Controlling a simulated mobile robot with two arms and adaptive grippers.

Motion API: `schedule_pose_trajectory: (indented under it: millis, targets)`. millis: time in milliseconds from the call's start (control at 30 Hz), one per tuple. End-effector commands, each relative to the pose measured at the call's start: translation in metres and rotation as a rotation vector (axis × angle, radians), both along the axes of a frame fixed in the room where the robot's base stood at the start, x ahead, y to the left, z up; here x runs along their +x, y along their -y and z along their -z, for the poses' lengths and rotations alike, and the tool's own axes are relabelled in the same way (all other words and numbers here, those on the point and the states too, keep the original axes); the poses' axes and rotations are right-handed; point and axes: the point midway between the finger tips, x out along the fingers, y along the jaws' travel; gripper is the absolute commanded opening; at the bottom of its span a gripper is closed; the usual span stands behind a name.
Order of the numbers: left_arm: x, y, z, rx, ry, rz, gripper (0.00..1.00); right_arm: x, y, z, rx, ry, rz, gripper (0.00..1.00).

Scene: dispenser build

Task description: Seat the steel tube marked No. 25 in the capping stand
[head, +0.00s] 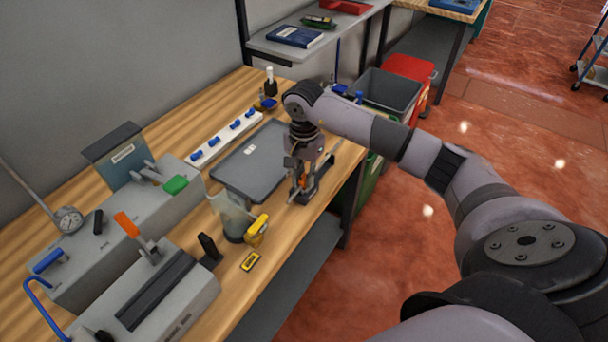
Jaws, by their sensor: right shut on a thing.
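My right gripper (303,176) points down at the front right edge of the wooden bench. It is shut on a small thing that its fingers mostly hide. I cannot make out a steel tube or a No. 25 mark there. A small dark stand (322,182) with a bit of orange is at the fingertips, partly covered by the gripper. I cannot tell whether it is the capping stand, or whether the held thing touches it. My left gripper is not in view.
A grey tray (250,165) lies left of the gripper, with a white strip holding blue pieces (226,138) behind it. A clear container (232,218) and yellow clamp (257,230) stand nearer. Grey lever fixtures (150,290) fill the left. A grey bin (390,92) stands beyond the bench.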

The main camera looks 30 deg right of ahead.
Motion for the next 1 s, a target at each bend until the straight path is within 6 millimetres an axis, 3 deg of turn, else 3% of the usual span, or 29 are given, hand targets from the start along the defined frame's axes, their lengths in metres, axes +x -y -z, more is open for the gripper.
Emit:
schedule_pose_trajectory:
  millis: [67,100,400,633,833,1000]
  targets:
    - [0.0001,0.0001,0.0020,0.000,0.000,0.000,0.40,0.0002,0.0001,0.0016,0.000,0.001,0.000,0.00]
    - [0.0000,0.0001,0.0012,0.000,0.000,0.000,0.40,0.0002,0.0001,0.0008,0.000,0.001,0.000,0.20]
    - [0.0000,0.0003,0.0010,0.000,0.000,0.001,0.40,0.0001,0.0000,0.0009,0.000,0.000,0.000,0.40]
    - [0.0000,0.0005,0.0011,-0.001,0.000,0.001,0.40,0.0000,-0.0001,0.0010,0.000,0.000,0.000,0.41]
    - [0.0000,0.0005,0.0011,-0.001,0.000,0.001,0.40,0.0000,-0.0001,0.0011,0.000,0.000,0.000,0.54]
    - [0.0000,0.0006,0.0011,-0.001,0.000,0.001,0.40,0.0001,-0.0001,0.0010,0.000,0.000,0.000,0.54]
